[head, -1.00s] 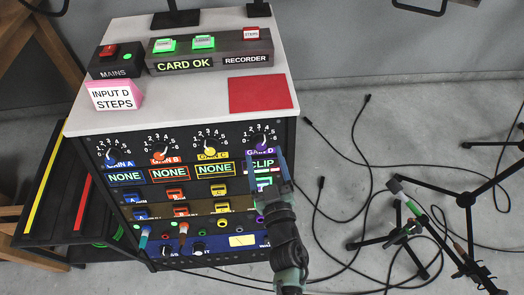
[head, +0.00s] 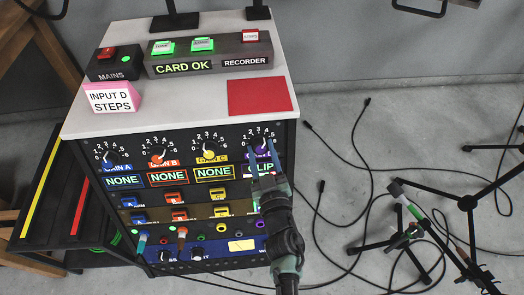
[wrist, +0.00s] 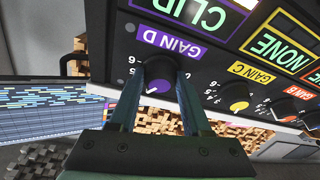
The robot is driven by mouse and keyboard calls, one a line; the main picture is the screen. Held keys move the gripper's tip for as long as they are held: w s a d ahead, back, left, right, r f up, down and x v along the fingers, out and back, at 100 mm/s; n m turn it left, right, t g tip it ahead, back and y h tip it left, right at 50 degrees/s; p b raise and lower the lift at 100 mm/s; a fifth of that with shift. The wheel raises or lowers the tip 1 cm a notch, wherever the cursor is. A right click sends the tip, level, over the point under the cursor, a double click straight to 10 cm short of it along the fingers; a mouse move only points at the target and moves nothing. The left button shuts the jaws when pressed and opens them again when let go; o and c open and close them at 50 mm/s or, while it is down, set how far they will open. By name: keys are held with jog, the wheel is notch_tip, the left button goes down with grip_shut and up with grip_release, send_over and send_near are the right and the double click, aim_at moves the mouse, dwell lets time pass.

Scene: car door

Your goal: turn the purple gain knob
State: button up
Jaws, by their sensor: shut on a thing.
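The purple gain knob (wrist: 158,85) is on the front panel below the "GAIN D" label in the wrist view, which shows the panel upside down. My gripper (wrist: 160,72) has one finger on each side of the knob and is shut on it. In the head view my gripper (head: 262,148) reaches up to the panel's right end and covers much of the knob (head: 262,143). The knob's white pointer line shows in the wrist view. The display beside it reads "CLIP", partly hidden by my gripper in the head view.
The yellow gain C knob (head: 209,151), orange gain B knob (head: 158,156) and blue gain A knob (head: 108,161) are in the same row. A pink "INPUT D STEPS" note (head: 113,98) and a red pad (head: 260,96) are on top. Cables and stands cover the floor at right.

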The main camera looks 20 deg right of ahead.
grip_shut()
jog(key=shift+r+n+p, duration=0.1)
jog(key=shift+n+p, duration=0.2)
jog(key=shift+p, duration=0.05)
jog(key=shift+r+n+y+p, duration=0.2)
jog(key=shift+n+y+p, duration=0.3)
jog(key=shift+n+p, duration=0.55)
jog(key=n+y+p, duration=0.1)
jog(key=n+p, duration=0.2)
jog(key=n, duration=0.1)
jog(key=shift+d+f+y+p, duration=0.15)
jog(key=shift+y+p, duration=0.2)
jog(key=shift+y, duration=0.05)
jog(key=shift+f+n+g, duration=0.1)
jog(key=shift+n+g, duration=0.2)
jog(key=shift+n, duration=0.05)
jog(key=o, duration=1.2)
grip_release()
jog(key=s+p, duration=0.1)
jog(key=s, duration=0.3)
jog(key=s+p, duration=0.1)
jog(key=s, duration=0.3)
jog(key=s+r+p, duration=0.1)
jog(key=s, duration=0.4)
jog(key=shift+a+r+p, duration=0.1)
jog(key=shift+a+p, duration=0.15)
jog(key=shift+p, duration=0.05)
